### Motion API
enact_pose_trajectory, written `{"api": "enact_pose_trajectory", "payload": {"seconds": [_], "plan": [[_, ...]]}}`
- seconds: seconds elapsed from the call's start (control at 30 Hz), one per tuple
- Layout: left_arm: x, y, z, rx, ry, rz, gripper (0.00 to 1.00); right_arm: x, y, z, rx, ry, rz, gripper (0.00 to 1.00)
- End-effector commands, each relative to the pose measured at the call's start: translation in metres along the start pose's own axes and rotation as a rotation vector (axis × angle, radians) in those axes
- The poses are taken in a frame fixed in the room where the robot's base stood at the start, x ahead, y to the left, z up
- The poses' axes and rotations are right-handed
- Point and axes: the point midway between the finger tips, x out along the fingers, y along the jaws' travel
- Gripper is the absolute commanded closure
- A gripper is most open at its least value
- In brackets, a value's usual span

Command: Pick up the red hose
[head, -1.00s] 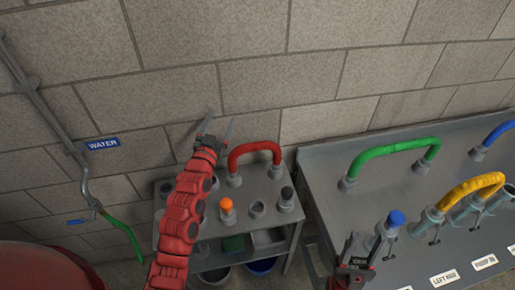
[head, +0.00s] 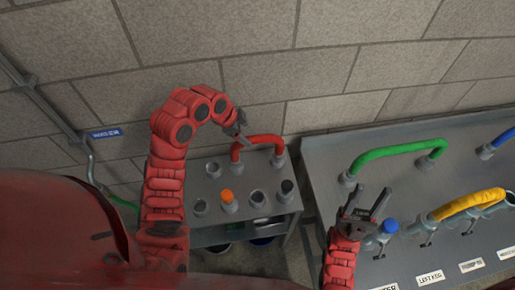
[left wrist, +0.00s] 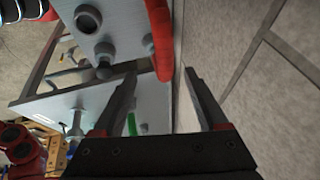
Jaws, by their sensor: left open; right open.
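The red hose (head: 264,139) is an arch with both ends in grey fittings on the small grey stand. My left gripper (head: 250,143) is open at the left part of the hose, its arm bending over from the left. In the left wrist view the red hose (left wrist: 157,35) runs down to the space between the open fingertips (left wrist: 160,73). The fingers are not closed on it; I cannot tell whether they touch it. My right gripper (head: 368,200) is open and empty over the front of the right bench, beside a blue-capped fitting.
The small stand (head: 210,190) also holds an orange-capped fitting (head: 228,197) and several open sockets. The right bench (head: 320,150) carries a green hose (head: 395,150), a yellow hose (head: 468,202) and a blue hose (head: 502,138). A block wall (head: 240,40) stands close behind.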

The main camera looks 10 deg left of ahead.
Motion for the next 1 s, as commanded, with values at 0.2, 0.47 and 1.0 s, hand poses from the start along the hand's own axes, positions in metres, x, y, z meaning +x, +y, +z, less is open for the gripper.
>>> {"api": "enact_pose_trajectory", "payload": {"seconds": [0.2,0.47,1.0], "plan": [[0.054,0.002,0.001,-0.002,0.005,0.001,0.24,-0.024,-0.001,0.004,0.000,0.000,0.000,0.50],[0.081,0.000,-0.001,-0.002,0.002,0.001,0.24,-0.028,-0.001,0.005,0.000,0.000,0.000,0.50],[0.129,-0.005,-0.006,-0.001,0.001,0.001,0.24,0.007,0.000,-0.001,0.000,0.000,0.000,0.50]]}}
